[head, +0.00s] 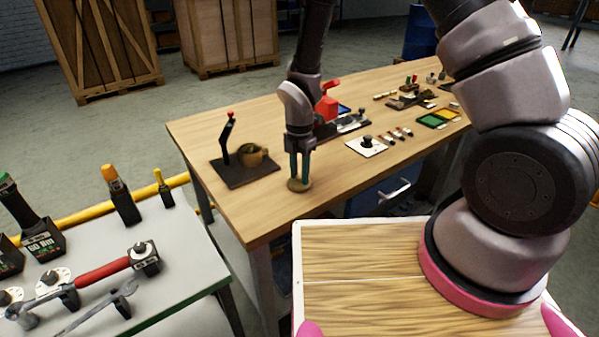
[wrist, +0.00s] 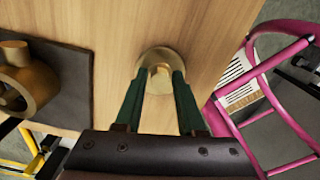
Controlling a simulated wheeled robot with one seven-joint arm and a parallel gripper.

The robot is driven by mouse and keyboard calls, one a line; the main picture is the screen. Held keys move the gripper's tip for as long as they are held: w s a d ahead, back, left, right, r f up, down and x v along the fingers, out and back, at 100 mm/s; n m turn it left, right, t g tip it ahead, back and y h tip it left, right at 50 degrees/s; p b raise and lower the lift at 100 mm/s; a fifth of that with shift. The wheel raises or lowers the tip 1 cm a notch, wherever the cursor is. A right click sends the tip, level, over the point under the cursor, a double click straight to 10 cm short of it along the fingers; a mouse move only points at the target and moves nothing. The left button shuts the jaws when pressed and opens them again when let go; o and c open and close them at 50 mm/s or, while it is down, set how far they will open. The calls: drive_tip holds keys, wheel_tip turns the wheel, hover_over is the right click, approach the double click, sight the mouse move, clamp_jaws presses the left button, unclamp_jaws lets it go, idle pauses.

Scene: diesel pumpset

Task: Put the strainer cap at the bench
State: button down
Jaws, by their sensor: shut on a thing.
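The strainer cap (head: 299,185) is a small round brass-coloured disc at the near edge of the wooden bench (head: 240,207). My gripper (head: 299,178) points straight down over it, its green fingers closed on the cap's raised middle. In the wrist view, the cap (wrist: 160,58) shows between the fingertips (wrist: 159,75), flat against or just over the bench top; I cannot tell whether it touches. A brass strainer body (head: 252,156) sits on a dark plate left of my gripper, and it also shows in the wrist view (wrist: 30,82).
A dark lever with a red knob (head: 229,138) stands on the same dark plate. A red vise-like tool (head: 327,107) and a white card with a black knob (head: 367,145) lie behind. A grey tool table (head: 170,262) stands at left. Bare bench lies around the cap.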

drive_tip(key=shift+f, duration=0.2)
drive_tip(key=shift+c, duration=2.1)
unclamp_jaws()
drive_tip(key=shift+r, duration=3.5)
